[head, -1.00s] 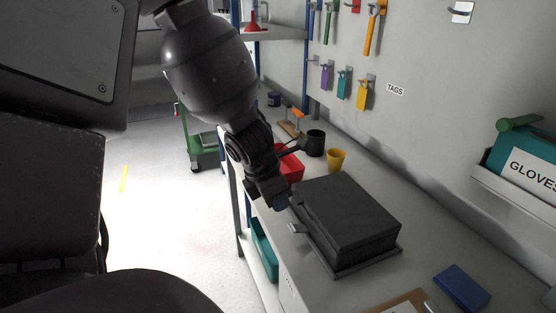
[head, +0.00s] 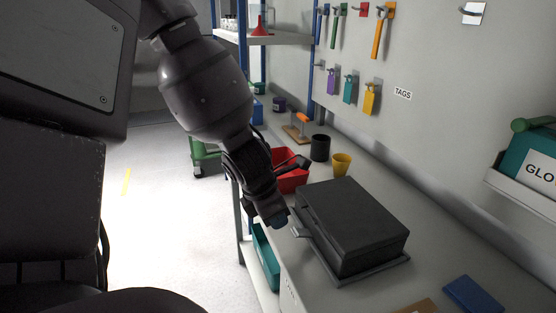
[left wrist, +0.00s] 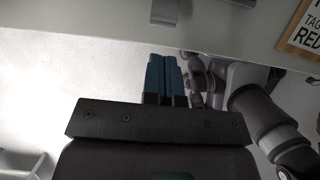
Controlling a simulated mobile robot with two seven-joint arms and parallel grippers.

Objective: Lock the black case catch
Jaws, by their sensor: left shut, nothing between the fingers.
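The black case (head: 352,222) lies closed on the bench, its lid down. A small grey metal catch (head: 300,231) sticks out from its left side, near the bench edge; whether it is locked I cannot tell. My left gripper (head: 279,219) is shut and empty just left of the catch, with a small gap seeming to remain. In the left wrist view its blue fingers (left wrist: 166,78) are together, pointing toward the bench edge. A grey tab, likely the catch (left wrist: 164,11), shows beyond the fingertips. My right gripper is not clearly seen.
The bench (head: 440,265) holds a red bin (head: 292,178), a black cup (head: 320,148), a yellow cup (head: 341,164) and a blue item (head: 472,295). A teal bin (head: 266,256) sits below the bench edge. The floor to the left is open.

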